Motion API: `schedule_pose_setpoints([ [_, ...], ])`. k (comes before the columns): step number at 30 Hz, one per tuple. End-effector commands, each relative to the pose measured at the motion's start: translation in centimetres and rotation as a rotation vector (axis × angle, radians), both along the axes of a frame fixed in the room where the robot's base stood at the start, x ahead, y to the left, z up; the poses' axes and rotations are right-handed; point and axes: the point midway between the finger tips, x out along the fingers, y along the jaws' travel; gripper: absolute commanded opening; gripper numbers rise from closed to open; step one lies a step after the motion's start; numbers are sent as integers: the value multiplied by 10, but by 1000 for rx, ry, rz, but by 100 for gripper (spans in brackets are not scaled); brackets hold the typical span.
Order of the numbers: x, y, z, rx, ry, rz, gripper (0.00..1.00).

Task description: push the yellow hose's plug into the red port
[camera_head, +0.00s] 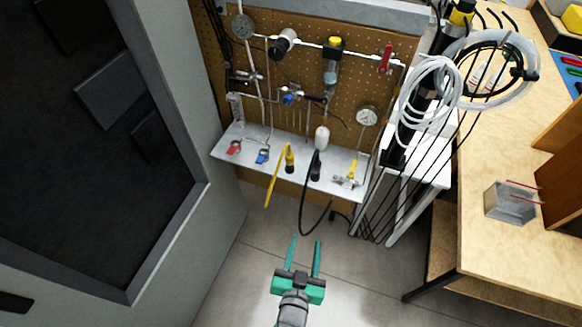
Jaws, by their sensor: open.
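The yellow hose (277,180) hangs over the front edge of the grey shelf (327,182). Its upper end is at a yellow-and-dark upright piece (290,158) on the shelf; which part is the plug is too small to tell. A small red fitting (234,147) sits at the shelf's left end, and I cannot tell for sure that it is the red port. My gripper (306,240) is open and empty, with two teal fingers pointing towards the shelf. It is over the floor, in front of the shelf and apart from the hose.
A blue fitting (262,156) sits between the red fitting and the yellow hose. A black hose (303,210) hangs right of the yellow one. A pegboard (300,95) with gauges and pipes stands behind. A wooden bench (480,225) is at right, a grey cabinet (205,245) at left.

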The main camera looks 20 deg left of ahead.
Motion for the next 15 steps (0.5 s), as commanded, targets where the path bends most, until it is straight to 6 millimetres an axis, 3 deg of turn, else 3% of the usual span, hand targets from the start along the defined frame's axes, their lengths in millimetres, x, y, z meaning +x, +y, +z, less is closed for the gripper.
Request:
schedule_pose_setpoints([
  [1, 20, 9, 5, 2, -5, 21, 44],
  [6, 72, 38, 17, -3, 12, 96, 44],
  [15, 152, 83, 58, -51, 37, 230, 44],
])
